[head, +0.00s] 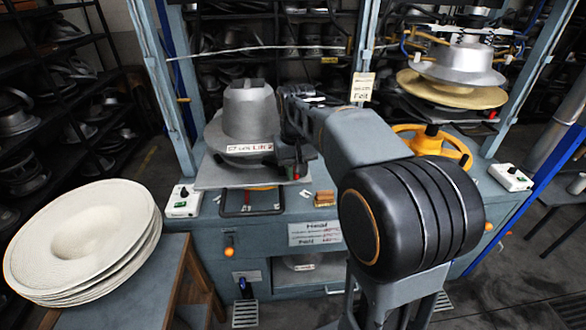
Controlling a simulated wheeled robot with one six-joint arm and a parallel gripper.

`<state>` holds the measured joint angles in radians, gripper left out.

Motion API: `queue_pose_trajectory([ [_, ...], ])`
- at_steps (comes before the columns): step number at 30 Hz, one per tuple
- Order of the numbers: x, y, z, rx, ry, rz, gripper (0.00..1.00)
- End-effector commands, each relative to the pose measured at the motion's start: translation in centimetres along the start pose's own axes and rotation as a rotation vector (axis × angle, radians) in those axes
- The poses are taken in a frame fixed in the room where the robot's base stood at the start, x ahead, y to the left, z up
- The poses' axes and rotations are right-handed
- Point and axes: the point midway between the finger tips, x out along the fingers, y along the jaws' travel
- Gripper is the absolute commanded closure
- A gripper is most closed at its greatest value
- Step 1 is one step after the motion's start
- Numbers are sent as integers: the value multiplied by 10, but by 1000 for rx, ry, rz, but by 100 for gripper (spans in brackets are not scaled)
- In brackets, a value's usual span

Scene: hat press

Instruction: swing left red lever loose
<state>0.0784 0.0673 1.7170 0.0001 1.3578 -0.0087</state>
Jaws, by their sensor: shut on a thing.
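The left hat press holds a grey metal hat mould (249,112) with a brim, set on a flat grey plate. My arm reaches in from the right, and my gripper (291,163) is small and dark at the plate's right front corner. It is shut on a small red part, which appears to be the left red lever (284,163). The jaws and arm hide most of the lever, so its angle cannot be told. A paper label (248,148) is on the mould's front, just left of my gripper.
A stack of pale hat blanks (84,240) stands on a table at the left. White switch boxes (184,201) (511,177) sit at both bench ends. The right press has a yellow handwheel (432,143) below its mould (462,64). A black frame handle (251,211) juts out below the plate.

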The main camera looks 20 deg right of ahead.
Motion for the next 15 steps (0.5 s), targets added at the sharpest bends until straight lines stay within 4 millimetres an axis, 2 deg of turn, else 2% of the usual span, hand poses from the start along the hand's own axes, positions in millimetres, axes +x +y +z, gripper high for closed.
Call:
queue_pose_trajectory([
  [15, -2, 9, -15, -427, 1, 0, 100],
])
